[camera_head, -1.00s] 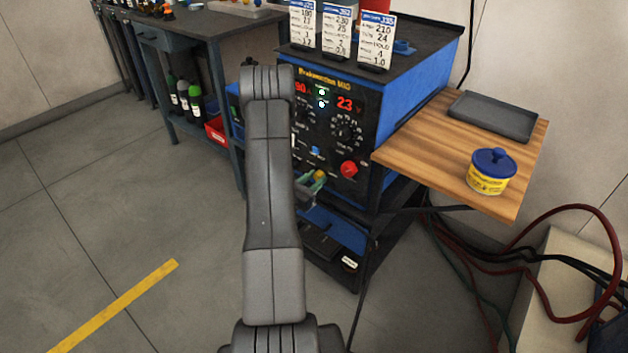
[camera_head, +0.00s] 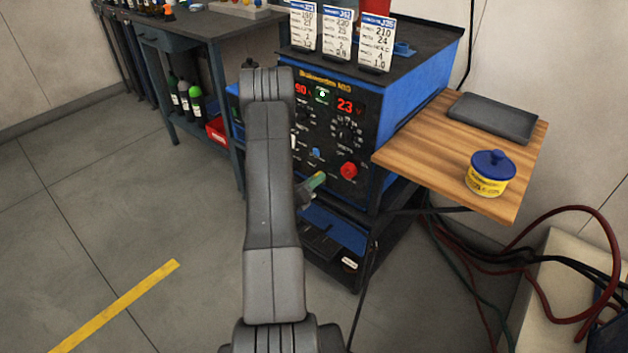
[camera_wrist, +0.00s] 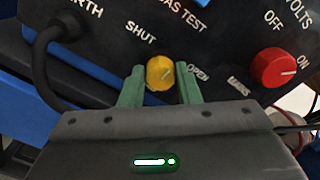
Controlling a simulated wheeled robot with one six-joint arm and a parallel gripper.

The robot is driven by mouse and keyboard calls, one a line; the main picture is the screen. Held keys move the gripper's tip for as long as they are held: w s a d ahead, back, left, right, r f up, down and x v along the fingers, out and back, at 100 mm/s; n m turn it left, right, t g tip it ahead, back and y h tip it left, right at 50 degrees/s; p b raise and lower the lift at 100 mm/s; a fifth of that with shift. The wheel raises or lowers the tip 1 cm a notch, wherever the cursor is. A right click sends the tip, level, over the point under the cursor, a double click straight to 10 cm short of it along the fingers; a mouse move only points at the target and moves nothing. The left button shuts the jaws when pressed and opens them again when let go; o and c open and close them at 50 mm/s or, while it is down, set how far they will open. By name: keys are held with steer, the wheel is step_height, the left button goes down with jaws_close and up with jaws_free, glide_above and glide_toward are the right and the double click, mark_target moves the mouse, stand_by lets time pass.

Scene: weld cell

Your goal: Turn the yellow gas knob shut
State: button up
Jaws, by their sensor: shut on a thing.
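The yellow gas knob (camera_wrist: 160,73) sits on the black front panel in the wrist view, between the printed words SHUT on its left and OPEN on its right. My gripper (camera_wrist: 160,70) has its two green fingers on either side of the knob and is shut on it. A faint mark shows on the knob's face, but I cannot read its direction surely. In the head view my gripper (camera_head: 316,181) is low on the panel of the blue welding machine (camera_head: 418,95), partly hidden behind my arm. The knob is not clear there.
A red knob (camera_wrist: 279,68) marked OFF and ON is right of the yellow one; a black cable (camera_wrist: 48,65) is at left. A wooden side shelf (camera_head: 420,147) holds a blue-lidded yellow tub (camera_head: 487,177) and a dark tray (camera_head: 493,117). Hoses hang at right. Floor at left is clear.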

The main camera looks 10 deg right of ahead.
steer(key=shift+f+n+p, duration=0.2)
steer(key=shift+n+p, duration=1.05)
steer(key=shift+n, duration=3.65)
steer(key=o, duration=1)
steer(key=shift+c, duration=0.2)
steer(key=p+v, duration=0.1)
steer(key=v, duration=1.3)
steer(key=shift+w+d, duration=0.1)
